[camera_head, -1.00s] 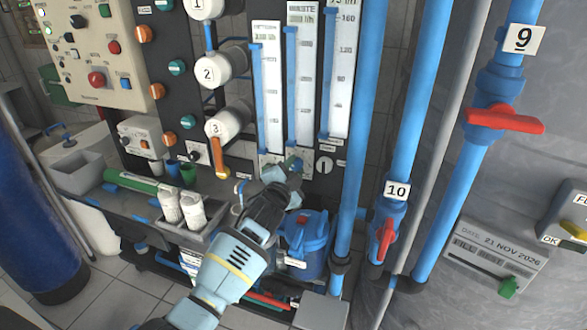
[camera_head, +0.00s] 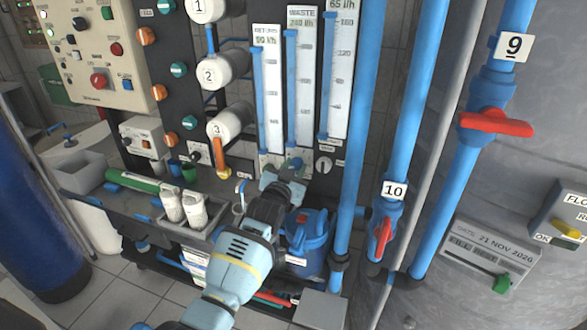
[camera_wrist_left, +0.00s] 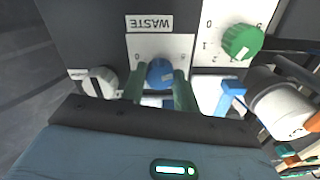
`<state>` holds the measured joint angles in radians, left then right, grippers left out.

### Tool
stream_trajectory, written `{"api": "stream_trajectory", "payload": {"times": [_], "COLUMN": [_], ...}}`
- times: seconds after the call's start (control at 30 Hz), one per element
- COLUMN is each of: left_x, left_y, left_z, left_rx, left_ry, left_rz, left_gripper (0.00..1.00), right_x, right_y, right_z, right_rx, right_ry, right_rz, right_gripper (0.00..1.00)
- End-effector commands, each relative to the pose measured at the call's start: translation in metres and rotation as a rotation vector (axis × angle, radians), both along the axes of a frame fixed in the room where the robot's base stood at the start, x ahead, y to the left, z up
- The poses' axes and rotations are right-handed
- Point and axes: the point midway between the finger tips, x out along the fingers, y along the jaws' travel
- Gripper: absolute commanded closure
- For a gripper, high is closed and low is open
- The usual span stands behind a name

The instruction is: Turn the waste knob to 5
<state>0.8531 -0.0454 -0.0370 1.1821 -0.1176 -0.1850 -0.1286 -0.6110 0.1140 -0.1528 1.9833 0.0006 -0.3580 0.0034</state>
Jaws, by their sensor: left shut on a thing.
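The waste knob (camera_wrist_left: 160,73) is blue and sits on a white dial plate beside the WASTE label (camera_wrist_left: 149,23), which appears upside down in the left wrist view. My left gripper (camera_wrist_left: 160,90) is shut on this knob, with one greenish finger on each side of it. In the head view, my left gripper (camera_head: 290,180) reaches the panel just below the WASTE flow gauge (camera_head: 302,85) and hides most of the knob there. The knob's pointer is not clear enough to read a number. My right gripper is not in view.
A green knob (camera_wrist_left: 242,40) on another dial and a grey switch (camera_wrist_left: 99,82) flank the waste knob. A blue-lidded container (camera_head: 307,240) stands below the gripper. Blue pipes with red-handled valves, one red handle (camera_head: 497,122), rise at the right. White bottles (camera_head: 183,207) stand at the left.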

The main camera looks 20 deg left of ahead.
Motion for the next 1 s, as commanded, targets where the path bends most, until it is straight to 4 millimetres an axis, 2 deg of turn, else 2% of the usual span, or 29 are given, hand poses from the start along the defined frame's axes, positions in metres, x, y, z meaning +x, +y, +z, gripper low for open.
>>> {"api": "stream_trajectory", "payload": {"times": [0.6, 0.63, 0.77, 0.8, 1.0], "left_x": [-0.0001, -0.0001, -0.0001, 0.0, 0.0], "left_y": [0.0001, 0.0001, 0.0001, 0.0001, 0.0], "left_z": [-0.0005, -0.0005, -0.0004, -0.0004, -0.0002], "left_rx": [-0.047, -0.047, -0.046, -0.046, -0.045], "left_ry": [0.003, 0.003, 0.002, 0.002, 0.002], "left_rz": [0.0, 0.0, 0.0, 0.0, 0.0], "left_gripper": [0.93, 0.68, 0.51, 0.48, 0.48], "right_x": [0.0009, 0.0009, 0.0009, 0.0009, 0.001], "right_y": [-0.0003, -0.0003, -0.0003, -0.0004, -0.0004], "right_z": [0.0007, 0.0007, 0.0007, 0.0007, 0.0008], "right_rx": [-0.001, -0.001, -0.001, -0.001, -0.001], "right_ry": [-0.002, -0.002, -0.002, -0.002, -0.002], "right_rz": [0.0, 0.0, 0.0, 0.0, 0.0], "right_gripper": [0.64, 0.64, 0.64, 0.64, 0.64]}}
